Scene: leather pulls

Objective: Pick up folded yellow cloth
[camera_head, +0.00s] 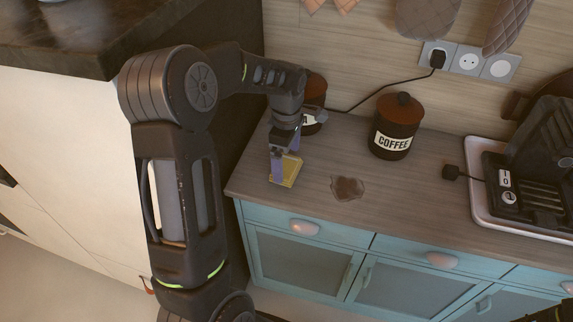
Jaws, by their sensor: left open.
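The folded yellow cloth (287,172) lies on the wooden counter near its left end. My left gripper (284,166) points down right at the cloth, with its fingers open around or just over it. The fingers hide part of the cloth, and I cannot tell whether they touch it. Only a small dark piece, possibly of my right arm, shows at the bottom right corner; the right gripper does not show.
A brown stain (347,188) is on the counter right of the cloth. A coffee canister (397,127) stands behind it, and another canister (314,92) is partly behind my left arm. A black grill (540,150) on a white tray (481,205) is at right. Blue cabinets (300,262) are below.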

